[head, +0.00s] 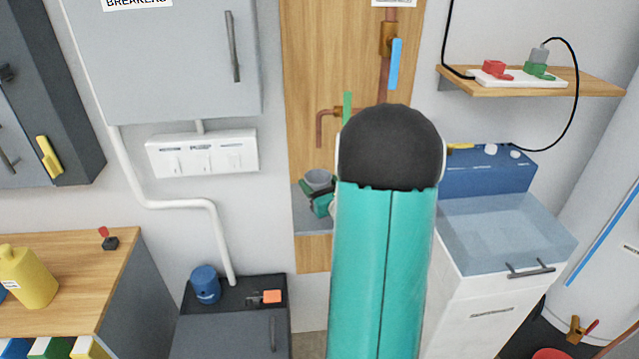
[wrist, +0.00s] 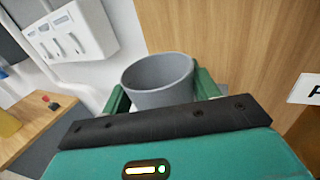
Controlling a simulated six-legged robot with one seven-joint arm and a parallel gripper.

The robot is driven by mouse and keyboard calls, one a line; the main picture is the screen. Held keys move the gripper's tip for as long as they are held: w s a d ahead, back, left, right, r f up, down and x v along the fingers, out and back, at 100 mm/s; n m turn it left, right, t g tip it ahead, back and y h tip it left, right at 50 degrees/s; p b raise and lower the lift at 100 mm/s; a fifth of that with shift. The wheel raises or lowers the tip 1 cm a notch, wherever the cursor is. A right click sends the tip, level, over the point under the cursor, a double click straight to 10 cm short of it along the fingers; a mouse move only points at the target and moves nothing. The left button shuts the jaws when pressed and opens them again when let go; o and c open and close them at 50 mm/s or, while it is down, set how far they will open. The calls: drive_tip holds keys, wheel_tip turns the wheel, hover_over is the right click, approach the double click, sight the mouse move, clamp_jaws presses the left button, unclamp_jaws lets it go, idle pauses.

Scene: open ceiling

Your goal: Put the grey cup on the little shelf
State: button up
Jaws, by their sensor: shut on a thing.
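The grey cup (head: 318,179) is upright in front of the wooden panel, left of my arm in the head view. My gripper (head: 320,197) is shut on it. In the wrist view the cup (wrist: 158,82) sits between the two green fingers of my gripper (wrist: 160,95), its open rim up and its inside empty as far as I see. A small grey shelf (head: 304,222) is on the wooden panel, just below the cup in the head view. My arm hides its right part. I cannot tell whether the cup touches it.
Copper pipes with a green handle (head: 347,106) and a blue handle (head: 396,63) are on the panel above. A wooden wall shelf (head: 540,88) with plugs is at upper right.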

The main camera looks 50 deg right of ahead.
drive_tip(key=shift+d+f, duration=0.1)
drive_tip(key=shift+f, duration=0.5)
drive_tip(key=shift+s+r, duration=0.1)
drive_tip(key=shift+r, duration=0.05)
drive_tip(key=o, duration=0.6)
drive_tip(key=shift+c, duration=0.2)
drive_tip(key=o, duration=0.4)
